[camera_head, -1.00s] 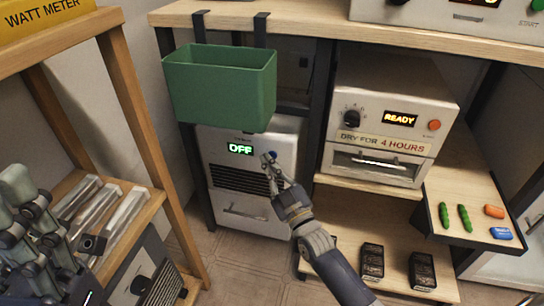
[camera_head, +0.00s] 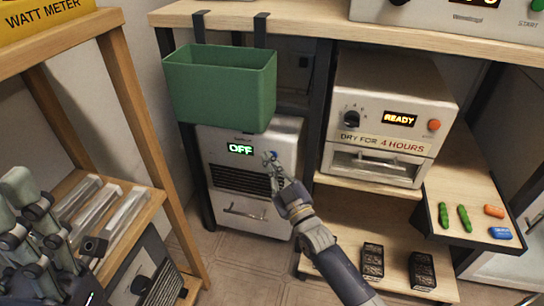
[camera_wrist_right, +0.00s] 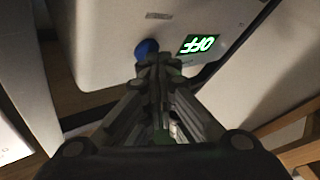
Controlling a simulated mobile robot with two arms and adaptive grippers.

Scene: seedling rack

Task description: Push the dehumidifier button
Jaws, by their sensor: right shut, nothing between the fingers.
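The dehumidifier (camera_head: 283,137) is a white box on the floor under the shelf, with a green display reading OFF (camera_head: 240,149), a dark grille and a drawer handle. My right gripper (camera_head: 270,157) is shut and empty, with its tip in front of the dehumidifier's front, right of the display. The blue button (camera_wrist_right: 147,48) shows in the right wrist view just past the fingertips, beside the upside-down OFF display; I cannot tell whether they touch. In the head view the gripper largely hides the button. My left gripper (camera_head: 35,235) is at the lower left, its fingers apart from the dehumidifier.
A green bin (camera_head: 220,85) hangs above the dehumidifier. A drying oven (camera_head: 385,125) reading READY stands to the right. A wooden rack (camera_head: 140,110) is at the left. Black boxes (camera_head: 372,262) lie on the low shelf.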

